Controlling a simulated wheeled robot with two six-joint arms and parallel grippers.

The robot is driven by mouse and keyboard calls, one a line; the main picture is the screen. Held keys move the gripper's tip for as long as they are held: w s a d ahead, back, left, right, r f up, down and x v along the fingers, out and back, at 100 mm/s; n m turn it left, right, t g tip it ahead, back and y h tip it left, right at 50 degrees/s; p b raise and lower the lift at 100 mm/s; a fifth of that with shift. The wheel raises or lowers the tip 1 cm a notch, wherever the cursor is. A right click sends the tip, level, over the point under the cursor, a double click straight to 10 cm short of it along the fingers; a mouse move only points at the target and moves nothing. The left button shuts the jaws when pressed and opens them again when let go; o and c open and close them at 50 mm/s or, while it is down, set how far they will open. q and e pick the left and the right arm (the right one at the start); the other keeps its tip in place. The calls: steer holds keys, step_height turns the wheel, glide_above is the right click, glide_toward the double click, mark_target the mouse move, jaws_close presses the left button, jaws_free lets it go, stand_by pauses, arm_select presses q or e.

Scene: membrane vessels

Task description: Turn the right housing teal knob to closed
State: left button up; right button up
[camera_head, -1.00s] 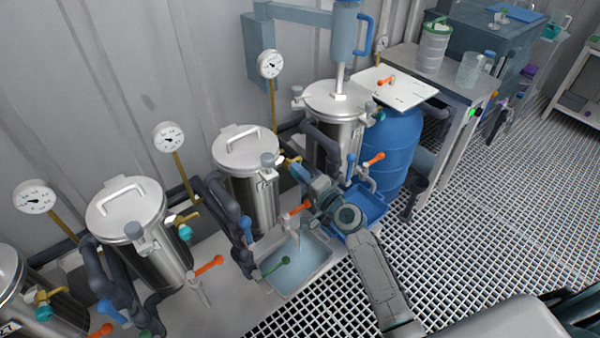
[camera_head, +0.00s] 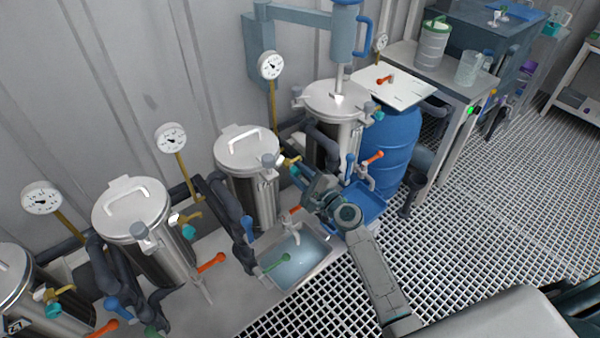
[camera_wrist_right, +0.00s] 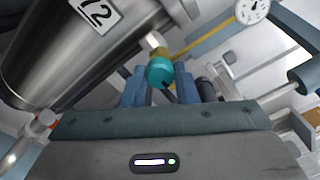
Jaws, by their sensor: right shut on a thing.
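The teal knob (camera_wrist_right: 160,72) sits on a brass fitting at the side of a steel housing (camera_wrist_right: 75,50) with a number label. In the wrist view it lies between the blue fingers of my right gripper (camera_wrist_right: 161,88), which is shut on it. In the head view my right gripper (camera_head: 302,172) reaches in at the right side of the steel housing with the domed lid (camera_head: 247,148). The knob is mostly hidden there by the gripper. The knob's exact turn angle is hard to tell. My left gripper is not in view.
Orange (camera_head: 210,262), green (camera_head: 277,262) and blue (camera_head: 247,228) valve handles stand around the housings. A grey basin (camera_head: 327,255) lies left of my right forearm. A blue barrel (camera_head: 395,150) and another steel housing (camera_head: 330,100) stand behind. The grated floor is clear to the right.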

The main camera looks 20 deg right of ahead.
steer(key=shift+m, duration=0.3)
steer(key=o, duration=1)
steer(key=b+v, duration=0.2)
steer(key=v, duration=0.9)
